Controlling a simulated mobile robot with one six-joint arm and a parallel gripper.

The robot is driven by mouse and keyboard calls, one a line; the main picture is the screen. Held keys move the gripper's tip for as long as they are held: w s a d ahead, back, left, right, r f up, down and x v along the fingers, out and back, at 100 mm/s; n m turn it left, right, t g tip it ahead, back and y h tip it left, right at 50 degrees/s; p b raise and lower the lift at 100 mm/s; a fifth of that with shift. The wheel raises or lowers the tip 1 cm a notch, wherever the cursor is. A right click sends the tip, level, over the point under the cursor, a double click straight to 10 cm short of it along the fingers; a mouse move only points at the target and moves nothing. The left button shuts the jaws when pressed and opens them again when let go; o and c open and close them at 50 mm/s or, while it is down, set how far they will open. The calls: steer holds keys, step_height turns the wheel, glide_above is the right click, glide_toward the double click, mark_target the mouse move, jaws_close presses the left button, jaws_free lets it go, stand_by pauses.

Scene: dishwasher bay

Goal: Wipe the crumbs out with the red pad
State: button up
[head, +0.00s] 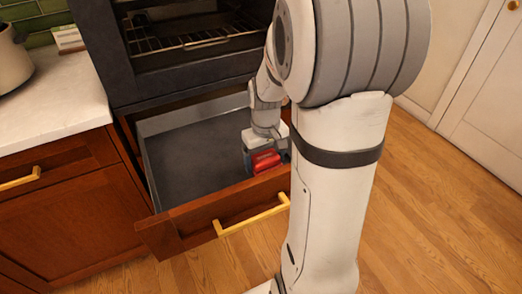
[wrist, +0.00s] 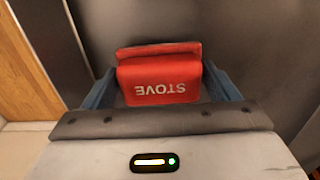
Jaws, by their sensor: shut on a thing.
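My gripper (head: 264,152) is inside the open drawer (head: 190,160), near its front right corner. It is shut on the red pad (head: 267,162). The wrist view shows the red pad (wrist: 160,78) between the blue-grey fingers, with the word STOVE on it upside down. The pad is low in the drawer; I cannot tell whether it touches the grey floor. No crumbs can be made out in either view. My arm hides the drawer's right side.
An oven (head: 190,45) with a wire rack stands above the drawer. A wooden cabinet (head: 70,200) with a white counter (head: 55,100) is at the left, bearing a pot (head: 12,62). The drawer front has a brass handle (head: 250,216). Wooden floor (head: 440,210) is clear at the right.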

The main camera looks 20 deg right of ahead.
step_height(320, 180, down, 2)
steer(key=shift+b, duration=0.6)
steer(key=shift+d+f, duration=0.15)
steer(key=shift+f, duration=0.3)
steer(key=shift+w+d, duration=0.1)
steer(key=shift+d, duration=1.75)
steer(key=shift+c, duration=0.3)
steer(key=shift+a+r, duration=0.1)
steer(key=shift+a, duration=1.65)
steer(key=shift+a+r, duration=0.2)
steer(key=shift+a, duration=0.05)
step_height(320, 180, up, 3)
steer(key=p, duration=0.2)
steer(key=shift+r+p, duration=0.2)
steer(key=shift+p, duration=0.1)
step_height(320, 180, up, 4)
steer(key=p, duration=0.3)
steer(key=shift+r+p, duration=0.2)
steer(key=shift+p, duration=0.1)
